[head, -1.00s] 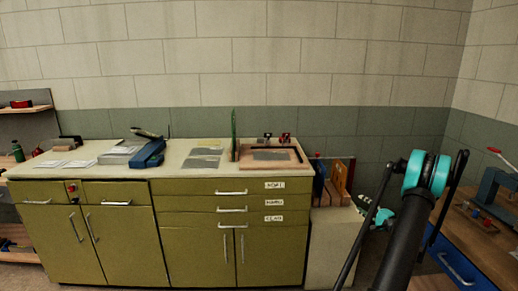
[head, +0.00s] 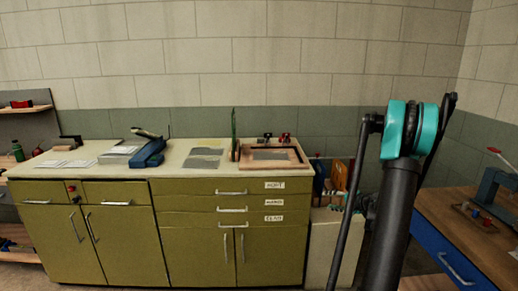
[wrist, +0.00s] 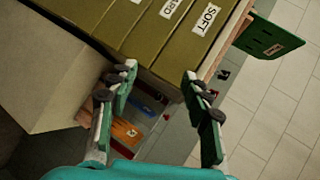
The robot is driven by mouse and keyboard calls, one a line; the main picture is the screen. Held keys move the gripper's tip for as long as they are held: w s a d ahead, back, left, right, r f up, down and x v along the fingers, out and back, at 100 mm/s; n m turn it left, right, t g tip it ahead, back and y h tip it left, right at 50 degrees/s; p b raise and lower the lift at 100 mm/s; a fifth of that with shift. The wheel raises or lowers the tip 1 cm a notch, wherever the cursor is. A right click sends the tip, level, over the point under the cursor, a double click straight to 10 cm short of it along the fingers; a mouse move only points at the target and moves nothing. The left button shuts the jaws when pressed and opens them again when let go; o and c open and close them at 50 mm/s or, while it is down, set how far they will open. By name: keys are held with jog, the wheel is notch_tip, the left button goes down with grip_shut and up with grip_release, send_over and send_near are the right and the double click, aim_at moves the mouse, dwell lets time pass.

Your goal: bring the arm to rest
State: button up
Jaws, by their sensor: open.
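My gripper (wrist: 159,76) is open and empty in the wrist view.
The green cabinet (head: 232,215) carries a blue tool (head: 149,153), grey sheets (head: 205,151) and a wooden-framed tray (head: 297,164). A wooden bench (head: 455,228) with a blue drawer stands close at the right. A pale block (head: 322,240) stands beside the cabinet. The wall above is clear.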

jog(key=s+a+r+n+g+h, duration=0.1)
jog(key=s+a+n+g+h, duration=0.1)
jog(key=s+a, duration=0.6)
jog(key=s+a+n+g+h, duration=0.1)
jog(key=s+a+n+g, duration=0.3)
jog(key=s, duration=0.6)
jog(key=s+f+n+h, duration=0.2)
jog(key=s+f+h, duration=0.1)
jog(key=s, duration=1.6)
jog(key=shift+a+n+g+h, duration=0.3)
jog(key=shift+n+h, duration=0.1)
jog(key=shift+h, duration=0.4)
jog(key=shift+f, duration=0.1)
